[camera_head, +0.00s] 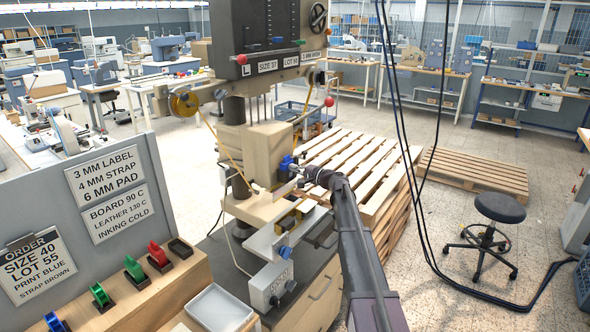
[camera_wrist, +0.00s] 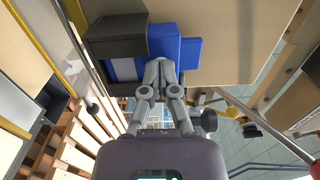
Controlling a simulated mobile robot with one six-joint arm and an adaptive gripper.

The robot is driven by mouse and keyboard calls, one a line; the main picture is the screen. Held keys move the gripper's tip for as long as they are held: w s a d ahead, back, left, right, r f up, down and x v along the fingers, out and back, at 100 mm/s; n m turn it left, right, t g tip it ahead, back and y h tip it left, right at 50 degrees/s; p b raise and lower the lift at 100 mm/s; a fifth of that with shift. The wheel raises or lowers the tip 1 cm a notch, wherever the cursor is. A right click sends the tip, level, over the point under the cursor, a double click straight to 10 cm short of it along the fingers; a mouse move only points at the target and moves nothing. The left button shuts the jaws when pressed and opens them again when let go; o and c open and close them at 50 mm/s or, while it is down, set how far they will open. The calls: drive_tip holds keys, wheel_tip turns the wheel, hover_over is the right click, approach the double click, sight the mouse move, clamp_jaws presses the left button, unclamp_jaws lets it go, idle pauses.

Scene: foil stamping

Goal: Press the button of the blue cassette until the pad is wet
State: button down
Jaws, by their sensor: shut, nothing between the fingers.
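The blue cassette (camera_head: 287,163) sits in the stamping press at mid-height, in front of its beige block. In the wrist view the blue cassette (camera_wrist: 160,38) has a dark block at its left and a blue part sticking out to the right. My gripper (camera_head: 298,173) is shut and empty, reaching in from the right. In the wrist view my gripper's fingertips (camera_wrist: 158,64) are together at the cassette's near edge; I cannot tell whether they touch it. The pad is not clearly visible, and I cannot tell whether it is wet.
A wooden rack at lower left holds red (camera_head: 158,257), green (camera_head: 133,270) and blue (camera_head: 55,322) cassettes and an empty dark holder (camera_head: 180,248). A white tray (camera_head: 220,308) lies beside it. Wooden pallets (camera_head: 350,165) stand behind my arm. Black cables hang at right.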

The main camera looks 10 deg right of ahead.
drive_tip(key=v, duration=1.4)
drive_tip(key=shift+s+d, duration=0.45)
drive_tip(key=shift+s, duration=0.05)
drive_tip(key=shift+w, duration=0.1)
drive_tip(key=x, duration=1.4)
drive_tip(key=shift+f, duration=0.1)
idle(0.4)
